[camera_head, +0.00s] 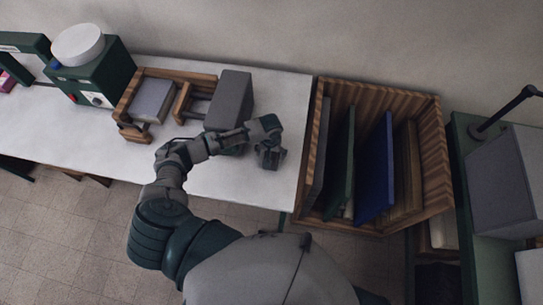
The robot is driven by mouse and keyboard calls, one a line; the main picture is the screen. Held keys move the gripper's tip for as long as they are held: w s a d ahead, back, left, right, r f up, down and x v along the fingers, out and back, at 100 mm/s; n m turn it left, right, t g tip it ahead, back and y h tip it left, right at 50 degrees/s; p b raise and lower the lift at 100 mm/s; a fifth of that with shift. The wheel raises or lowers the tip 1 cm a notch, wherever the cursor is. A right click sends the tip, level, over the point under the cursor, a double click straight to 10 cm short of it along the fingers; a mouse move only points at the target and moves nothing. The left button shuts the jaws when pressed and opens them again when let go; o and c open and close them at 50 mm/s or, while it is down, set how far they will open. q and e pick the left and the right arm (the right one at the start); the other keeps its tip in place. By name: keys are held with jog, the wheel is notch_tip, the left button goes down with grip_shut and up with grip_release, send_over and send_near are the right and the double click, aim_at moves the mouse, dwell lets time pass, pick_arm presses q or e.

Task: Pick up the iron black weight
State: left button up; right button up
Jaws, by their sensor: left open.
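I cannot single out an iron black weight with certainty. The closest match is a dark grey block (232,98) that stands upright at the right end of a wooden holder on the white table. My left arm reaches over the table from below. My left gripper (268,162) is open and points down over the table's right part, right of and nearer than the grey block, apart from it. My forearm and wrist hide the table just in front of the block. My right gripper is out of view.
A wooden holder (128,112) with a pale grey block (152,98) stands left of the dark block. Farther left is a green machine with a white round top (77,45). A wooden crate (437,150) with upright panels adjoins the table's right edge. The front table strip is clear.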

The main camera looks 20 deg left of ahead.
pick_arm(q)
jog(key=shift+a+f, duration=0.15)
jog(key=shift+f, duration=0.45)
jog(key=shift+d, duration=0.2)
jog(key=shift+c, duration=0.3)
jog(key=shift+d+r, duration=0.1)
jog(key=shift+d, duration=0.05)
jog(key=c, duration=0.4)
jog(key=shift+d, duration=0.2)
jog(key=c, duration=1.2)
jog(key=shift+w+r, duration=0.1)
jog(key=shift+r, duration=0.05)
grip_shut()
jog(key=shift+a, duration=0.2)
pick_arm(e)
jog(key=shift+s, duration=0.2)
